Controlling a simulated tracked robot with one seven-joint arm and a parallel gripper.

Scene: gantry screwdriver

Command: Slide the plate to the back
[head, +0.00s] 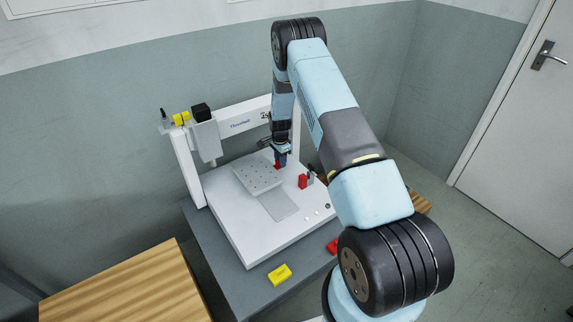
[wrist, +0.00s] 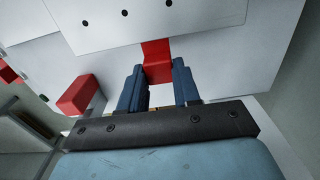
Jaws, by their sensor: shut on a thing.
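The plate (head: 258,177) is a light grey sheet with several small holes, lying on the white base of the gantry machine (head: 262,228). In the wrist view the plate (wrist: 150,14) shows at the top with a row of dark holes. A red tab (wrist: 157,60) sits at the plate's edge. My gripper (wrist: 158,80) has its blue fingers on both sides of the red tab and is shut on it. In the head view my gripper (head: 281,160) is low at the plate's right side, partly hidden by my wrist.
The gantry frame (head: 240,124) with its screwdriver head (head: 207,140) stands over the base behind the plate. A red block (head: 303,181) stands right of the plate. A yellow block (head: 279,274) and a red piece (head: 333,245) lie on the grey table. A wooden table (head: 130,285) is front left.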

